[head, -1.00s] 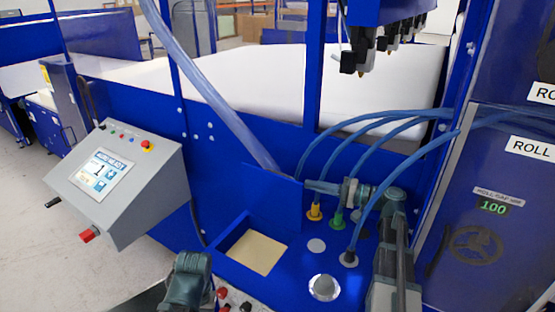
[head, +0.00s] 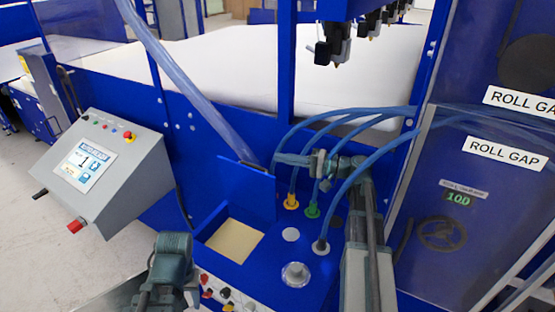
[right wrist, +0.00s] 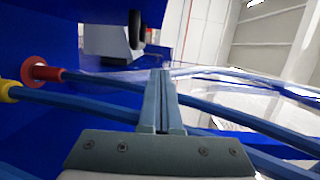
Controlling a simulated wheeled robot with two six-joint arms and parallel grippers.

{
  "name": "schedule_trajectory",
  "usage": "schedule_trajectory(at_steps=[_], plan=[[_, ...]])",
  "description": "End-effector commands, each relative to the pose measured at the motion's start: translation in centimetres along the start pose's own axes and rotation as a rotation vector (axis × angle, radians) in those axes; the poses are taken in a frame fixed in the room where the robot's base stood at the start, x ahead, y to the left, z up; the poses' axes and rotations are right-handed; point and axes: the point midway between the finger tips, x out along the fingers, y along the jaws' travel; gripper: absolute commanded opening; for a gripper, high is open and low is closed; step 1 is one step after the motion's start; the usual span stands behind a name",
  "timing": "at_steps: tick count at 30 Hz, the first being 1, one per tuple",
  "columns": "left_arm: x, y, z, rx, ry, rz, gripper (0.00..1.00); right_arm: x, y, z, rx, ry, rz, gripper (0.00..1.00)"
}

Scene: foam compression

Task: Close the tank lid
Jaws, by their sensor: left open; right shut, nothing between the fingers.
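The tank is a square opening with pale yellow contents (head: 235,241) in the blue machine deck. Its blue lid (head: 247,188) stands upright, open, along the opening's far side. My right gripper (head: 278,159) is shut and empty at the lid's upper right corner, pointing left; I cannot tell whether it touches the lid. Its closed fingers also show in the right wrist view (right wrist: 160,95). My left gripper (head: 172,262) is low at the left, in front of the deck and away from the lid; its fingertips are hard to make out.
Blue hoses (head: 345,120) arch behind and over my right gripper to yellow and green fittings (head: 313,211). A thick clear hose (head: 195,90) runs down behind the lid. A grey control panel (head: 95,170) stands left. A round silver button (head: 295,274) is right of the tank.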

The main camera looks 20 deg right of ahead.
Motion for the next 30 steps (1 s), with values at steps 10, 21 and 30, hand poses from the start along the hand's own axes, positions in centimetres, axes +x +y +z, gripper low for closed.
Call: schedule_trajectory(at_steps=[10,21,30], plan=[[0.1,0.0,0.0,0.000,0.000,0.000,0.47,7.3,0.0,0.0,0.000,-0.004,0.000,0.00],[0.3,0.0,0.0,0.000,0.000,0.000,0.47,8.6,0.0,3.7,0.000,-0.001,0.000,0.00],[0.3,0.0,0.0,0.000,0.000,0.000,0.47,8.7,0.0,3.9,0.000,0.000,0.000,0.00]])
